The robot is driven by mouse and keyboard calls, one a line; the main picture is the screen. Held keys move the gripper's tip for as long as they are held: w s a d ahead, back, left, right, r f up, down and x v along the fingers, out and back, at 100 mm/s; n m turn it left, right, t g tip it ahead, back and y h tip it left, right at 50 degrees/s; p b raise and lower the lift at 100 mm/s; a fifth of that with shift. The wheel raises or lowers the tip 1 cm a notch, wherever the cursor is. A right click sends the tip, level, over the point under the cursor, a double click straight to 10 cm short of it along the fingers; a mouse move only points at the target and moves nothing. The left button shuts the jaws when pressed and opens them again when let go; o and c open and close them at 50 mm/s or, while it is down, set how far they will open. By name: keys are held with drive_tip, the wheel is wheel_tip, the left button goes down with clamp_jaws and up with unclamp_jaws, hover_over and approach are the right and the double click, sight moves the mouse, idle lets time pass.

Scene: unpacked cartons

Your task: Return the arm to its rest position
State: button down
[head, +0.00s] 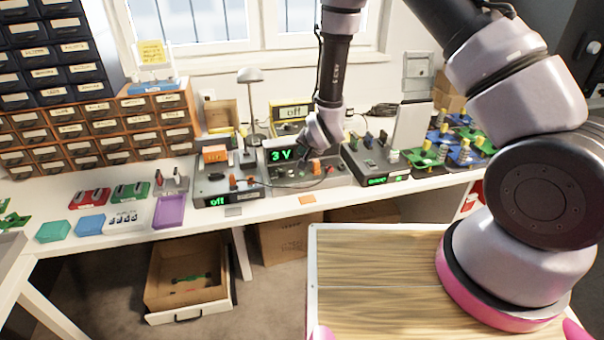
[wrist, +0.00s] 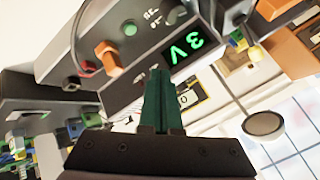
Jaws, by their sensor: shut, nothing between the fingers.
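My arm reaches from the right over the wooden board to the workbench (head: 130,228). My gripper (wrist: 160,75) shows as two dark green fingers pressed together, with nothing between them. In the head view its end is small and hard to make out, over the grey device with the green "3 V" display (head: 283,155). In the wrist view the fingertips point at that device's front, just below the "3 V" display (wrist: 186,47) and right of an orange knob (wrist: 107,52). I cannot tell whether they touch it.
A grey device reading "off" (head: 217,202) stands left, another device (head: 385,177) right. A desk lamp (head: 250,76) stands behind. Small trays (head: 170,210) and drawer cabinets (head: 100,130) fill the left. An open drawer (head: 187,308) sits below. Air above the bench is mostly clear.

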drive_tip(key=s+d+r, duration=0.1)
drive_tip(key=d+r, duration=0.4)
drive_tip(key=r, duration=0.5)
drive_tip(key=d+r, duration=0.5)
drive_tip(key=r, duration=0.4)
drive_tip(key=s+d+r, duration=0.1)
drive_tip(key=d+r, duration=0.4)
drive_tip(key=r, duration=0.5)
drive_tip(key=s+d+r, duration=0.4)
drive_tip(key=s, duration=0.4)
drive_tip(key=s+d+r+g+h, duration=0.1)
drive_tip(key=s+d+r, duration=0.3)
drive_tip(key=s, duration=0.4)
drive_tip(key=s+d+r, duration=0.3)
drive_tip(key=s+r, duration=0.2)
drive_tip(key=s, duration=0.2)
drive_tip(key=shift+s+d+r+n, duration=0.25)
drive_tip(key=shift+s+d+n, duration=0.05)
drive_tip(key=shift+s+d, duration=0.1)
